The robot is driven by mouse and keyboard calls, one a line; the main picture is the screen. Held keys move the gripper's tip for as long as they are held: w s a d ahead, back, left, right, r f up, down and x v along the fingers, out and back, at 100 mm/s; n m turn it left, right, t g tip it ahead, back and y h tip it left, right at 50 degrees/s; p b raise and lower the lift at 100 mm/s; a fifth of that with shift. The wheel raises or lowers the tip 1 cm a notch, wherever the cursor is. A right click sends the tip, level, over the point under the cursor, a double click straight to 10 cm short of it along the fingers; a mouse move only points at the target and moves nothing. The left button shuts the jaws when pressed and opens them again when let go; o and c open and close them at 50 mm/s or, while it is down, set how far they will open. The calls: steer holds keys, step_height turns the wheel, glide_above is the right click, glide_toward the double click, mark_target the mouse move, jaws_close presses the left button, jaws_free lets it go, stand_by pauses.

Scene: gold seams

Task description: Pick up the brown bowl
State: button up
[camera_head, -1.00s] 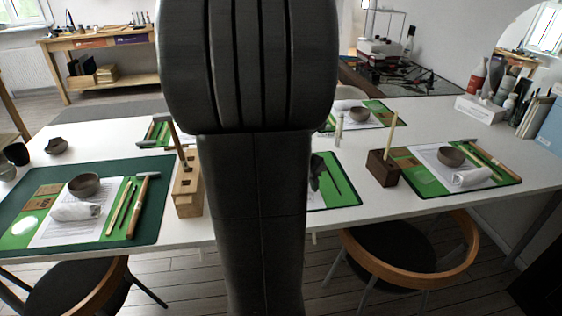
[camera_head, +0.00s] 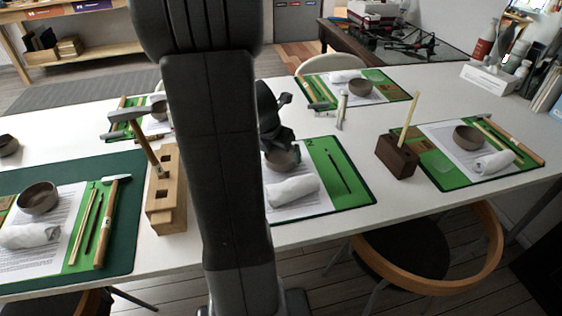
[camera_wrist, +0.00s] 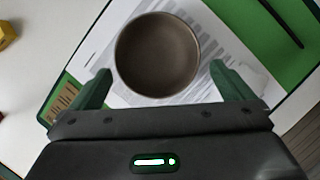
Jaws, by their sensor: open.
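A brown bowl (camera_wrist: 157,54) lies between the two fingers of my gripper (camera_wrist: 160,88) in the wrist view, on a white printed sheet over a green mat. My gripper is open, with one finger on each side of the bowl's near part; I cannot tell whether either finger touches it. In the head view my gripper (camera_head: 280,140) is over this bowl (camera_head: 283,159), which is partly hidden by the gripper and my arm. Other brown bowls stand on the left mat (camera_head: 38,197), the right mat (camera_head: 467,137) and the back mat (camera_head: 361,87).
A rolled white cloth (camera_head: 293,191) lies just in front of the bowl. A wooden tool block (camera_head: 166,190) stands left of my arm, and a dark block with a stick (camera_head: 397,156) stands to the right. Chairs line the white table's front edge.

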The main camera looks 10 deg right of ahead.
mark_target(283, 161)
steer(key=b+x, duration=0.1)
steer(key=x, duration=0.4)
steer(key=shift+w+b, duration=0.3)
steer(key=shift+b, duration=0.05)
steer(key=c, duration=0.8)
steer(key=shift+r, duration=0.1)
